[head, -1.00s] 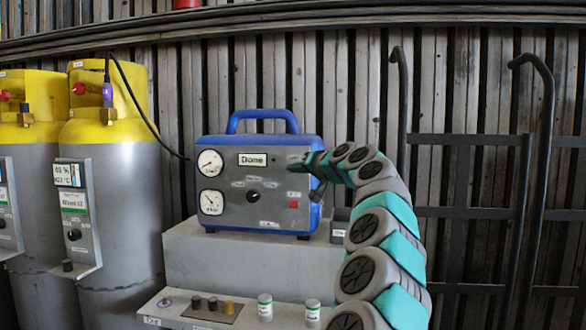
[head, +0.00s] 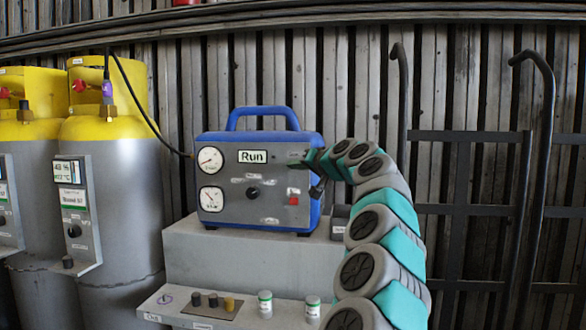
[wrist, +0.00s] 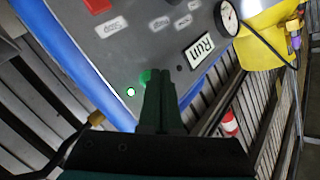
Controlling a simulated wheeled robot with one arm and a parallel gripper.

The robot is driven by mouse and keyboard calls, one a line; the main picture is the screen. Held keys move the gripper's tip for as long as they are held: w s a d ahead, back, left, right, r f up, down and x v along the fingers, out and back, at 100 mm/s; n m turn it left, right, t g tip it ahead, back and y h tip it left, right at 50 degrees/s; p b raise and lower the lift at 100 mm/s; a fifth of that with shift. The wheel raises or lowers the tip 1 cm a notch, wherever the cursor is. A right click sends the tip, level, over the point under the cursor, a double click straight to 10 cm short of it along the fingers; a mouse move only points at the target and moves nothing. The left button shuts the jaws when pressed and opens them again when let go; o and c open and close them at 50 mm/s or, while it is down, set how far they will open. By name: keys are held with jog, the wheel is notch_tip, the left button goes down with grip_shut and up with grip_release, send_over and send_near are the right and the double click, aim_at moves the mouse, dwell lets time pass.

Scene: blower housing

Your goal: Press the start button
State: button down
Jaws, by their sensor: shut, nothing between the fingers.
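The blue-framed machine (head: 225,173) stands on a grey block, with a grey front panel. Its display (head: 252,157) reads "Run"; the display also shows in the wrist view (wrist: 201,50). In the wrist view a green button (wrist: 146,76) is partly hidden behind my fingertips, and a small green lamp (wrist: 131,92) glows beside it. My gripper (head: 296,161) is shut and empty, its tips at the panel's upper right. They appear to touch the green button or be very close to it; I cannot tell which.
A red switch (head: 293,201) and a black knob (head: 253,193) sit lower on the panel. Yellow-topped cylinders (head: 105,170) stand at left, a hose running to the machine. Small jars (head: 265,304) stand on the lower ledge. Dark hand trucks (head: 465,200) lean at right.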

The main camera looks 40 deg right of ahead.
jog(key=shift+a, duration=0.1)
jog(key=shift+s, duration=0.1)
jog(key=s+a+b, duration=0.3)
jog(key=a+b, duration=0.1)
jog(key=shift+s+a, duration=0.35)
jog(key=shift+s, duration=0.05)
dwell(0.3)
dwell(0.6)
